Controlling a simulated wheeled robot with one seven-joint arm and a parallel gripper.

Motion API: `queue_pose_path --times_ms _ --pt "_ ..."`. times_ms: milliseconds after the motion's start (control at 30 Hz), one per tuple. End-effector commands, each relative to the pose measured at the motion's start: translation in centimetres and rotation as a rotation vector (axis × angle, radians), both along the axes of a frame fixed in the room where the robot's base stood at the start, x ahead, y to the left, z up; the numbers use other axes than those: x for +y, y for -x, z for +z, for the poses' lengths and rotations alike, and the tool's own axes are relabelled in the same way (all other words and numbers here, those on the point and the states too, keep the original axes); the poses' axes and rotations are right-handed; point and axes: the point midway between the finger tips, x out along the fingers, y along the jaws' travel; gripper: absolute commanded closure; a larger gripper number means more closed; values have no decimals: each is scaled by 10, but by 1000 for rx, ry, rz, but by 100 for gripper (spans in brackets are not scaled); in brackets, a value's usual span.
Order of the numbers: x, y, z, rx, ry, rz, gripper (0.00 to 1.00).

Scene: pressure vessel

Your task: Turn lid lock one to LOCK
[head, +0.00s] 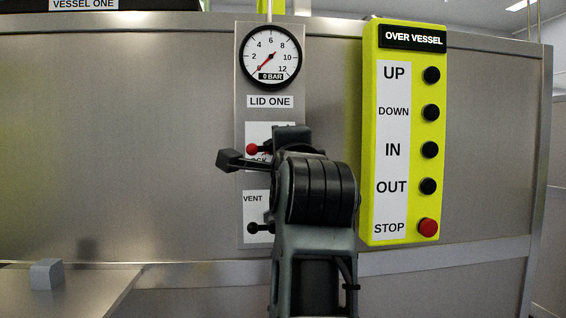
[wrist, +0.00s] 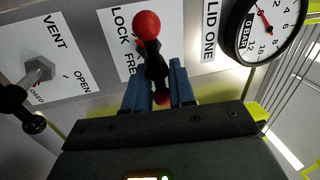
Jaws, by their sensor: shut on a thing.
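The lid lock lever (head: 252,149) has a red ball knob and sits on a white label under the LID ONE sign (head: 270,101). In the head view its knob points left, and my gripper and arm hide most of its label. In the wrist view the red knob (wrist: 147,25) stands out beyond the fingers, beside the words LOCK and FREE (wrist: 125,40). My gripper (wrist: 160,85) has its two blue fingers on either side of the lever's black part and is shut on it. A second red end shows between the fingers.
The vent lever (head: 257,228) with a black knob is just below; the wrist view shows it at left (wrist: 36,72). The pressure gauge (head: 270,56) above reads about 0 bar. A yellow button box (head: 403,150) stands to the right. A small grey block (head: 47,274) lies at lower left.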

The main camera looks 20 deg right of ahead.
Motion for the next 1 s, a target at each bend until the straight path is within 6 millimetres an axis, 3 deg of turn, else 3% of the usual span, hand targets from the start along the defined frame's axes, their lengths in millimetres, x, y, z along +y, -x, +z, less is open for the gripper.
queue_pose_path --times_ms 733,767,867,1000 --pt "-6 1 -3 -24 -82 -13 100" --pt "-6 1 -3 -23 -81 -13 74" --pt "-6 1 -3 -24 -80 -11 65" --pt "-4 1 -3 -24 -79 -7 65"
